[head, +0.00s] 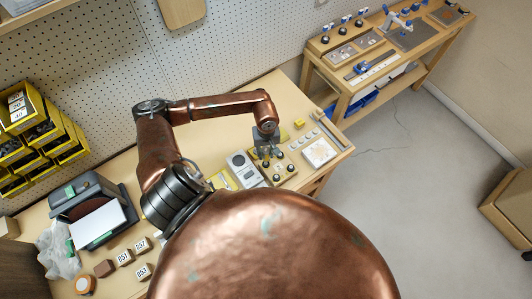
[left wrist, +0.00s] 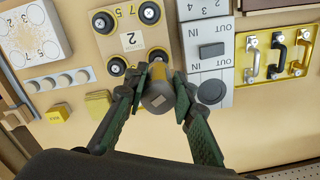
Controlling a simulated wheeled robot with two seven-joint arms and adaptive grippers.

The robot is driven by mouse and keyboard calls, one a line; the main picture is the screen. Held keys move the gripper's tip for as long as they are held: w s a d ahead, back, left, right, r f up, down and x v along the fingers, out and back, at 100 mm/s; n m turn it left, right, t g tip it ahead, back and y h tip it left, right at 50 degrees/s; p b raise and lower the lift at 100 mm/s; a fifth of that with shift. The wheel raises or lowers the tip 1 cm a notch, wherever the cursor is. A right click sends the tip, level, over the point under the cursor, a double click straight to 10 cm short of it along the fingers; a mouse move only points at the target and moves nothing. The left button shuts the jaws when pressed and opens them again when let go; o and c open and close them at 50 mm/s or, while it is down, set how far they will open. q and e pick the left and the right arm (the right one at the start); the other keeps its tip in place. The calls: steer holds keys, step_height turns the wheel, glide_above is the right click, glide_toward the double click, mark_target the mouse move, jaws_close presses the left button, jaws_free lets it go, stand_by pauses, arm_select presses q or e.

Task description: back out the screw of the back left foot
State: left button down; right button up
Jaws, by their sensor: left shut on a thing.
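My left gripper (head: 267,150) is over the block's far side, pointing down. My right gripper is not in view.
A grey panel marked IN and OUT (left wrist: 213,52) stands close beside the block. Beyond it is a yellow plate with handles (left wrist: 274,54). A white numbered plate (left wrist: 30,34), a strip with round pegs (left wrist: 57,80) and small yellow blocks (left wrist: 97,103) lie on the other side.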

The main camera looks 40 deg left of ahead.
arm_select(q)
steer(key=shift+b, duration=0.8)
stand_by(1.0)
steer(key=shift+f+b, duration=0.25)
steer(key=shift+b, duration=0.1)
stand_by(0.5)
steer(key=shift+s+d+f+b, duration=0.1)
steer(key=shift+s+f+b, duration=0.15)
steer(key=shift+b, duration=0.15)
stand_by(0.9)
steer(key=shift+r, duration=0.15)
steer(key=shift+w+r+p, duration=0.15)
steer(key=shift+r+p, duration=0.15)
steer(key=shift+r, duration=0.5)
steer(key=shift+r+p, duration=0.55)
steer(key=shift+r, duration=1.75)
